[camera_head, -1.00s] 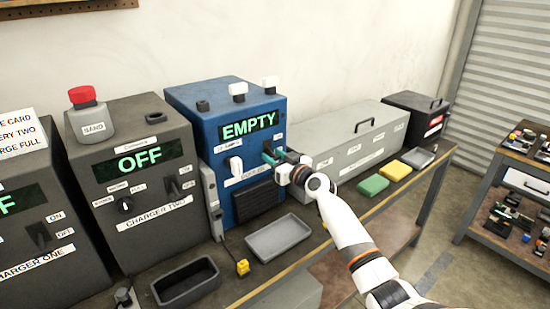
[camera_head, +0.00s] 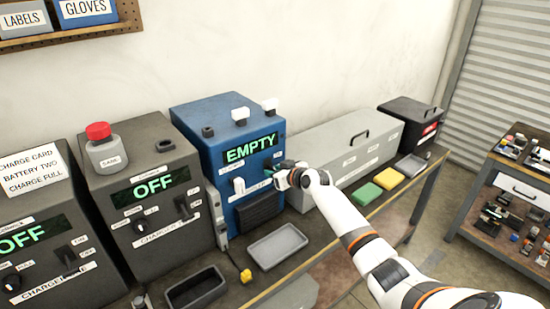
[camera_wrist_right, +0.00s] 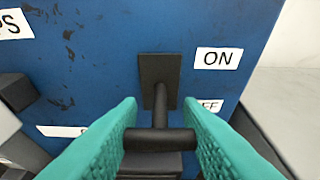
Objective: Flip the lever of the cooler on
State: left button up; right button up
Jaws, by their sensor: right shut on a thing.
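The blue cooler (camera_head: 215,118) stands on the bench, its green display reading EMPTY. Its black lever (camera_wrist_right: 160,138) shows in the right wrist view, with a crossbar on a short stem coming from a dark plate. An ON label (camera_wrist_right: 218,58) is at the plate's upper right; an OFF label (camera_wrist_right: 209,105) below it is partly covered by a finger. My right gripper (camera_head: 276,168) is at the right of the cooler's front. Its teal fingers (camera_wrist_right: 160,140) are shut on the lever's crossbar, one at each end. The lever is mostly hidden in the head view. My left gripper is not in view.
Two dark chargers (camera_head: 140,170) stand left of the cooler, with a red-topped sand bottle (camera_head: 107,150). A grey tray (camera_head: 278,244) lies in front of the cooler. A long grey box (camera_head: 345,150) is close on the right, with green and yellow pads before it.

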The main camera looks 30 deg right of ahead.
jog(key=r+g+p, duration=0.1)
jog(key=g+p, duration=0.1)
jog(key=p, duration=0.1)
jog(key=shift+w+r+g, duration=0.1)
jog(key=shift+r+g, duration=0.2)
jog(key=shift+r, duration=0.1)
pick_arm(q)
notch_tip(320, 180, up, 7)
jog(key=p, duration=0.2)
pick_arm(e)
jog(key=shift+w+r+g, duration=0.15)
jog(key=shift+g, duration=1.25)
jog(key=o, duration=1)
pick_arm(q)
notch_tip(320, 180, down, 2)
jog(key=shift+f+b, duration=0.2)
jog(key=shift+b, duration=0.8)
pick_arm(e)
jog(key=v, duration=1.2)
jog(key=shift+w+a+r, duration=0.15)
jog(key=shift+a, duration=0.05)
